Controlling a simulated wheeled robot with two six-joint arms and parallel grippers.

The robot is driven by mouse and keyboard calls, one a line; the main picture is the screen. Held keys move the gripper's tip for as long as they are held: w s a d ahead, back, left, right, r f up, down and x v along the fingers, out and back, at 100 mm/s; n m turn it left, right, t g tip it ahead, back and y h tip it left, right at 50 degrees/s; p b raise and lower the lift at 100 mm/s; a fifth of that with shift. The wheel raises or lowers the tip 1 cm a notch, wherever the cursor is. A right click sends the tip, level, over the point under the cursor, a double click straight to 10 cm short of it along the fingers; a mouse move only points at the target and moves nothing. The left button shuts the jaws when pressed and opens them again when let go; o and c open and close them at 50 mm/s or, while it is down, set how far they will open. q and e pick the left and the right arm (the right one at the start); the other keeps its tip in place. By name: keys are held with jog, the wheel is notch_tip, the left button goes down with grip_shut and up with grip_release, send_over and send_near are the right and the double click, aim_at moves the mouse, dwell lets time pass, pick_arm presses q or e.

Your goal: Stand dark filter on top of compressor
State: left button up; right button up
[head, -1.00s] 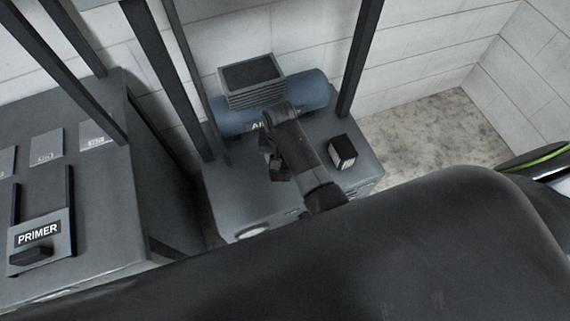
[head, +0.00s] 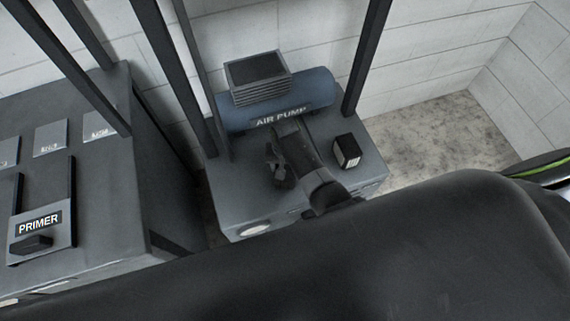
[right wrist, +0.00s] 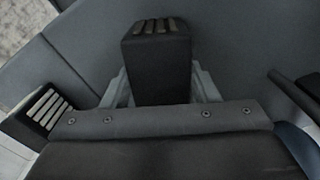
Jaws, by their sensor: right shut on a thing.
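The compressor is a blue cylinder marked AIR PUMP (head: 318,92), with a finned grey block (head: 258,76) on top. It lies at the back of a grey cabinet top. My right gripper (head: 279,168) is in front of the compressor, apart from it, over the cabinet. In the right wrist view it is shut on a dark block with pale slats on one end (right wrist: 155,62), which looks like the dark filter. In the head view the held block is mostly hidden by my arm. My left gripper is not in view.
A similar dark block with pale slats (head: 347,150) stands on the cabinet, right of my gripper; the right wrist view shows it too (right wrist: 38,114). Dark posts (head: 364,62) rise beside the compressor. A grey unit with a PRIMER label (head: 40,222) stands left.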

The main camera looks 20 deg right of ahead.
jog(key=o, duration=1)
jog(key=shift+o, duration=0.2)
notch_tip(320, 180, up, 12)
jog(key=p, duration=0.2)
jog(key=shift+r, duration=0.1)
